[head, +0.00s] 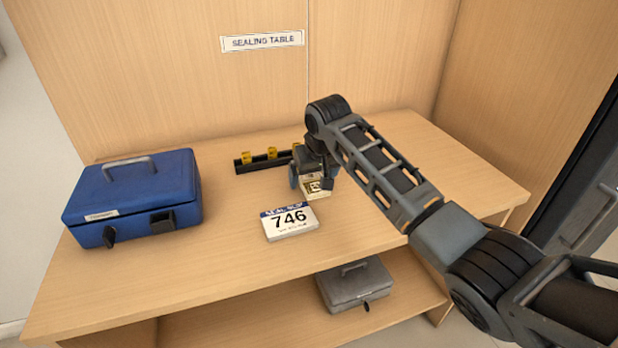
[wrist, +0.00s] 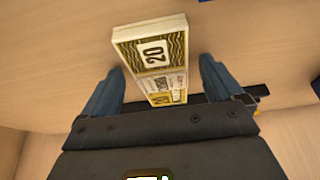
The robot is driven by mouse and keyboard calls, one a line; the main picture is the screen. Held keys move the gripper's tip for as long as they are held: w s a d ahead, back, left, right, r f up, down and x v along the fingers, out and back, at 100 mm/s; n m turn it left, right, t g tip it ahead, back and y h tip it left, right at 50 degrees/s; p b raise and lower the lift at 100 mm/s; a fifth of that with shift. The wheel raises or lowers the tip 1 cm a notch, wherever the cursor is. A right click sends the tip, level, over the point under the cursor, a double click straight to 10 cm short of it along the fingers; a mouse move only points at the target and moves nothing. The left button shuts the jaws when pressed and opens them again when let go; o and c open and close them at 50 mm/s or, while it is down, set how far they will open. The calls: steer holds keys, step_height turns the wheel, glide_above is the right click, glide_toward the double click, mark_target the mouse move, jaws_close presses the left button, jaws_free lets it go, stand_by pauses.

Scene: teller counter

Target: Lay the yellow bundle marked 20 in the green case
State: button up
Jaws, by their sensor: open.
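The yellow bundle marked 20 (wrist: 152,52) is a pale stack with a yellow and black patterned face. It lies between the two spread fingers of my gripper (wrist: 160,70) in the wrist view, its near part hidden by the gripper body. In the head view the bundle (head: 317,187) shows partly under my gripper (head: 311,181), above the sealing table's middle. My gripper is open around the bundle; I cannot tell whether a finger touches it. No green case shows in either view.
A closed blue case (head: 135,197) stands at the table's left. A card reading 746 (head: 289,221) is just in front of my gripper. A black rack with yellow pieces (head: 262,160) is behind. A grey case (head: 354,285) sits on the lower shelf. The table's right part is clear.

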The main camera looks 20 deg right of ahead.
steer(key=c, duration=1.3)
steer(key=shift+r, duration=0.2)
